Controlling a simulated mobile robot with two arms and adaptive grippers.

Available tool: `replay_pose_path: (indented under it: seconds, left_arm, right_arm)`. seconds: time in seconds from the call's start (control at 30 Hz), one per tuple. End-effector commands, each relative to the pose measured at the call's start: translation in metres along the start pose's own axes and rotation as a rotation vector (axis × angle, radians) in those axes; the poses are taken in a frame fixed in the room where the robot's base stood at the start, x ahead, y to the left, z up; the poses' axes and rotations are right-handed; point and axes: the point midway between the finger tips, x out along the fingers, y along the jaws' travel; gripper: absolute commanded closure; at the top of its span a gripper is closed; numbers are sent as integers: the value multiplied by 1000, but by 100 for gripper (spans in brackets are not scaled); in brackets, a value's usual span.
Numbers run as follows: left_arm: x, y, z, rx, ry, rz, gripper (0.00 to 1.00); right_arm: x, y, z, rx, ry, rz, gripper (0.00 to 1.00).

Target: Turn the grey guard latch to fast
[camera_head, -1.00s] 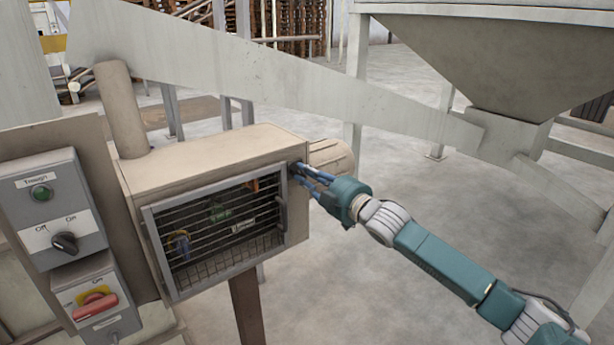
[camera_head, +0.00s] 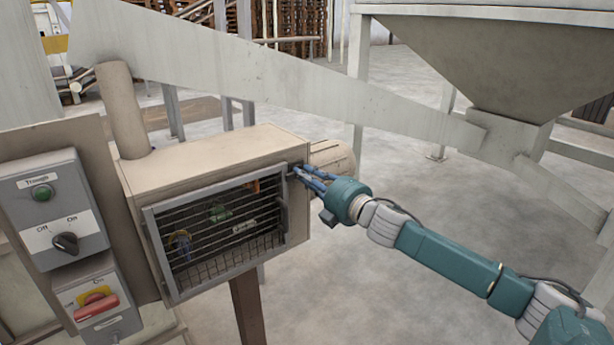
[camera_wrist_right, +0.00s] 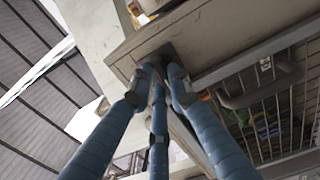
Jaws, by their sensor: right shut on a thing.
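The grey guard latch sits at the upper right corner of the beige housing's front, beside the wire mesh guard (camera_head: 215,232). My right gripper (camera_head: 297,172) is at that corner, its blue fingers shut on the latch, which they mostly hide. In the right wrist view the fingers (camera_wrist_right: 160,75) close together on a dark grey piece (camera_wrist_right: 158,56) at the housing face. The guard's grey handle (camera_wrist_right: 262,88) is close by, apart from the fingers. The mesh guard lies against the housing front. My left gripper is not in view.
A motor (camera_head: 332,156) projects behind the housing. A hopper (camera_head: 490,65) hangs at the upper right. Floor at right is open.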

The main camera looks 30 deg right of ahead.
Motion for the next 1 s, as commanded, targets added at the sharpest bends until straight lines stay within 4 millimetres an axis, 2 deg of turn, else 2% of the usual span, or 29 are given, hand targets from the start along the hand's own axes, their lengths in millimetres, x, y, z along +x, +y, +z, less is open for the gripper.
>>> replay_pose_path:
  seconds: [0.23,0.7,0.73,0.8,1.0]
  left_arm:
    - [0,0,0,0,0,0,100]
    - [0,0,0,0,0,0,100]
    - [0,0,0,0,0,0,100]
    - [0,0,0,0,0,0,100]
    - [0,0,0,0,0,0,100]
  right_arm:
    - [0,-1,-1,-61,0,-1,100]
    - [0,-1,-1,-72,0,-1,100]
    - [0,-1,-1,-72,0,-1,77]
    - [0,-1,-1,-71,0,-1,64]
    - [0,-1,-1,-70,0,-1,64]
